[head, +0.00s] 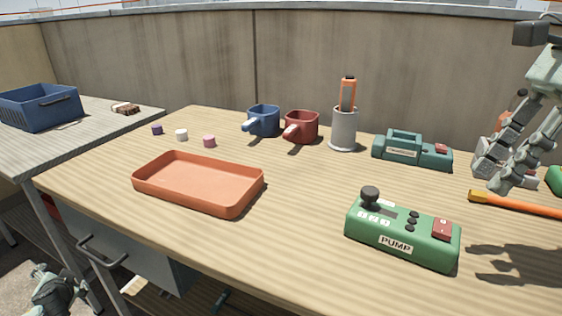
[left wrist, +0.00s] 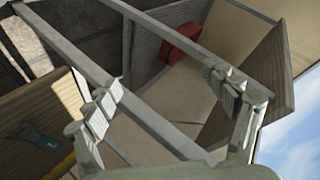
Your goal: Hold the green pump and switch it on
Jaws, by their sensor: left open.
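The green pump (head: 425,249) is a box labelled PUMP at the front right of the wooden table. It has a black knob (head: 370,196) at its left end, small black buttons on top and a red rocker switch (head: 442,228) at its right end. My right gripper (head: 500,180) points down behind and to the right of the pump, apart from it; whether its fingers are parted is unclear. My left gripper (left wrist: 163,82) is open and empty. It shows in the head view (head: 55,290) low at the left, off the table.
A teal device (head: 398,154) with a red switch sits behind the pump. An orange-handled tool (head: 520,205) lies right of it. An orange tray (head: 195,185), blue mug (head: 264,121), red mug (head: 303,127) and grey holder (head: 343,130) stand farther left. Table between tray and pump is clear.

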